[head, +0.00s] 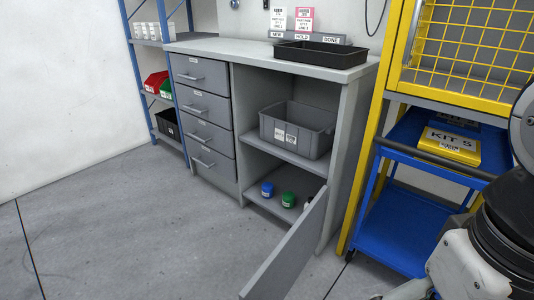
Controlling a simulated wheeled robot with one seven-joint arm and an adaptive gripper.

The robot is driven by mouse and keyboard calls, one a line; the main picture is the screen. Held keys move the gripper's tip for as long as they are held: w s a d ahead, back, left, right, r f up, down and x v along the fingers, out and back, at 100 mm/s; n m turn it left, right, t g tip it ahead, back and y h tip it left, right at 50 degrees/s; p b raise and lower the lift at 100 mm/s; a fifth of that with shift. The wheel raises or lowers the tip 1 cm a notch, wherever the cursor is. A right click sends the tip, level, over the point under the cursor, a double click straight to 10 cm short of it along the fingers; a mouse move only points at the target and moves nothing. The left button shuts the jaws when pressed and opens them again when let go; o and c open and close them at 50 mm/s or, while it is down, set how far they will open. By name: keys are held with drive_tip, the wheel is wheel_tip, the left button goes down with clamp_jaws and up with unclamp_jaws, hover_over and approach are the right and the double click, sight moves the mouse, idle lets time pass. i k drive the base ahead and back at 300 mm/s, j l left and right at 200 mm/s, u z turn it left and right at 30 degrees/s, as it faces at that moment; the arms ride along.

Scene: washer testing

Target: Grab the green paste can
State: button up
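The green paste can (288,199) stands on the bottom shelf (255,203) of the grey workbench cabinet, low in the picture's middle. A blue can (267,189) stands just left of it. Part of my arm shows at the lower right, apart from the cans. My gripper itself is not in view.
A grey bin (297,130) sits on the shelf above the cans. A black tray (320,54) lies on the benchtop. A blue cart (395,225) with a yellow KIT 5 box (449,147) stands right. The floor left of the open door is clear.

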sight(288, 199)
drive_tip(key=u, duration=1.05)
drive_tip(key=i+j+u, duration=0.15)
drive_tip(key=i+u, duration=0.15)
drive_tip(key=i, duration=0.3)
drive_tip(key=i+u, duration=0.25)
drive_tip(key=i, duration=2.25)
drive_tip(key=i+j+z, duration=0.1)
drive_tip(key=i+z, duration=0.3)
drive_tip(key=i+j+z, duration=0.3)
drive_tip(key=i+z, duration=0.15)
drive_tip(key=i, duration=0.15)
drive_tip(key=z, duration=2.85)
drive_tip(key=i, duration=0.15)
